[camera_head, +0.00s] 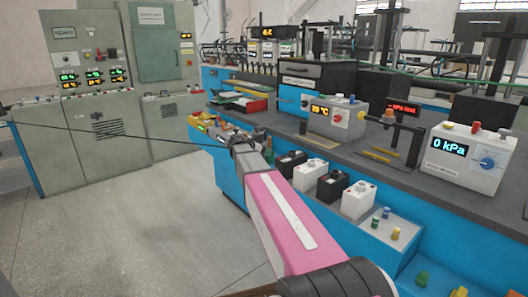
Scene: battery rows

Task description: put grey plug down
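My pink arm reaches away from the camera, and my gripper (222,132) is at its far end, over the far end of the blue bench's front ledge. The fingers are small and partly hidden behind my own wrist, so I cannot tell whether they are open or shut. I cannot make out a grey plug, in the gripper or elsewhere. Small coloured plugs stand on the near ledge: a blue-green one (376,222), a yellow one (396,234) and a green one (422,279).
Black and white batteries (358,200) stand in a row along the ledge (410,236), right of my arm. The dark bench top (340,150) carries a 0 kPa meter box (464,160) and other instruments. Grey control cabinets (95,125) stand behind at left. The floor (130,230) at left is clear.

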